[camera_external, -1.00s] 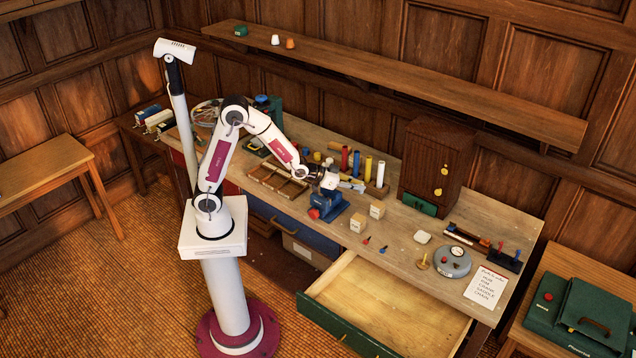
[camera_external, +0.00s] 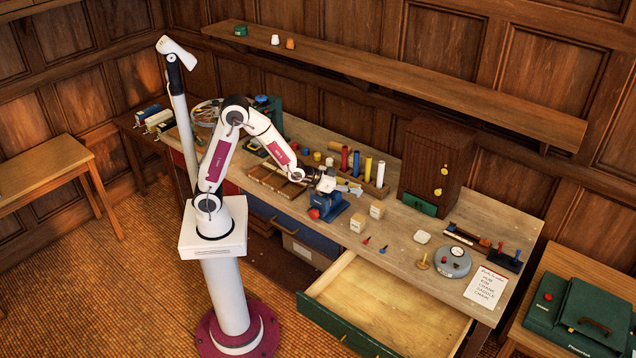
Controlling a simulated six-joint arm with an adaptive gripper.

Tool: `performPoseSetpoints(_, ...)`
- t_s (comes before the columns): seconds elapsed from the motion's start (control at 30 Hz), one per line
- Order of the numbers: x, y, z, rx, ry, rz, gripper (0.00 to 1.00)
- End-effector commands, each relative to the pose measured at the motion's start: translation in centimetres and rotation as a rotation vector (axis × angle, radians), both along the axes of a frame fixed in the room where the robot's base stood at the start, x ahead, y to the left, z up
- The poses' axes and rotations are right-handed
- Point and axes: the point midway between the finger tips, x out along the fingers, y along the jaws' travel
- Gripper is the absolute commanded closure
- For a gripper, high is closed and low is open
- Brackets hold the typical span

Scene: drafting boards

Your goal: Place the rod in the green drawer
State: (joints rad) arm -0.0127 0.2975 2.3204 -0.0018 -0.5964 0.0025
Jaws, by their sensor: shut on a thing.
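My gripper (camera_external: 326,184) is small in view, low over the blue vise-like device (camera_external: 328,207) on the workbench. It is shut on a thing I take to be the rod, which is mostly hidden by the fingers. I cannot tell whether the rod touches the blue device. The green drawer (camera_external: 345,330) is pulled far out at the front right of the bench. Its pale wooden inside is open and looks empty. My gripper is up and to the left of it in the picture.
A rack of coloured cylinders (camera_external: 369,168) stands just behind my gripper, and a wooden divided tray (camera_external: 275,183) lies to its left. Two pale blocks (camera_external: 377,210) stand to its right. A brown cabinet (camera_external: 437,165) stands farther right.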

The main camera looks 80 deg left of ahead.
Motion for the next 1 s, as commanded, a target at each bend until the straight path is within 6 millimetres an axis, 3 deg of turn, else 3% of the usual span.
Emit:
performPoseSetpoints(0.27,-0.2,4.8,-0.1,0.002,0.0,0.084,1.0)
performPoseSetpoints(0.67,-2.4,17.8,0.3,0.002,0.0,0.395,1.0)
performPoseSetpoints(1.0,-6.6,28.1,0.6,0.003,0.001,0.679,1.0)
